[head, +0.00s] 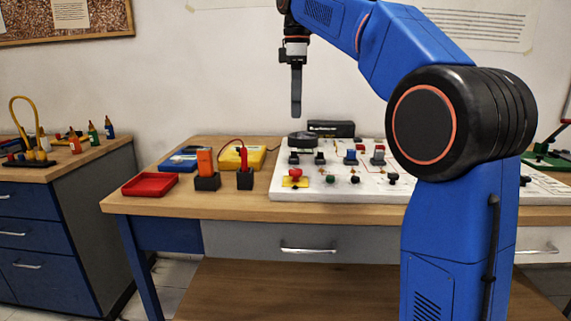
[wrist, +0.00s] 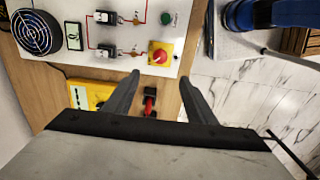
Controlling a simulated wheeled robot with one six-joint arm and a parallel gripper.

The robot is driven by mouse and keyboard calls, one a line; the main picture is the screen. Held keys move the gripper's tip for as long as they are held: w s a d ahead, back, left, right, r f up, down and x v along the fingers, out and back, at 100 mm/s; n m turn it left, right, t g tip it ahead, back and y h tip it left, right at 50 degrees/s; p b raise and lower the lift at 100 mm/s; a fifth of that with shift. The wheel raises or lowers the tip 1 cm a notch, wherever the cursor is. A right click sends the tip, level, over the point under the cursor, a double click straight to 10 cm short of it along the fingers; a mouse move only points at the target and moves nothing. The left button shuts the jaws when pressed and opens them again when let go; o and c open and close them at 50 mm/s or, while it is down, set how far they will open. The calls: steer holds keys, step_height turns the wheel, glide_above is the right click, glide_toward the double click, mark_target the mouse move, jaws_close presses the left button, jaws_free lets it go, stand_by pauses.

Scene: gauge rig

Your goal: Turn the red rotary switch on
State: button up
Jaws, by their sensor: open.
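The red rotary switch (head: 295,173) sits on a yellow plate at the front left corner of the white panel (head: 335,187). In the wrist view the red rotary switch (wrist: 159,55) shows on its yellow square near the panel's edge, just beyond and between the fingertips. My gripper (head: 296,112) points down, well above the table behind the panel's left part in the head view. In the wrist view my gripper (wrist: 160,80) has its two fingers spread apart with nothing between them. The knob's exact turn position is too small to tell.
Left of the panel are a red tray (head: 150,185), an orange block in a black holder (head: 207,182), a red probe in a holder (head: 244,179) and a yellow meter (head: 235,157). A round black fan (wrist: 37,32) and several other switches are on the panel.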

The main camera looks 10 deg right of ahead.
mark_target(295, 170)
step_height(295, 170, down, 17)
steer(key=shift+f, duration=0.15)
stand_by(0.5)
steer(key=c, duration=1)
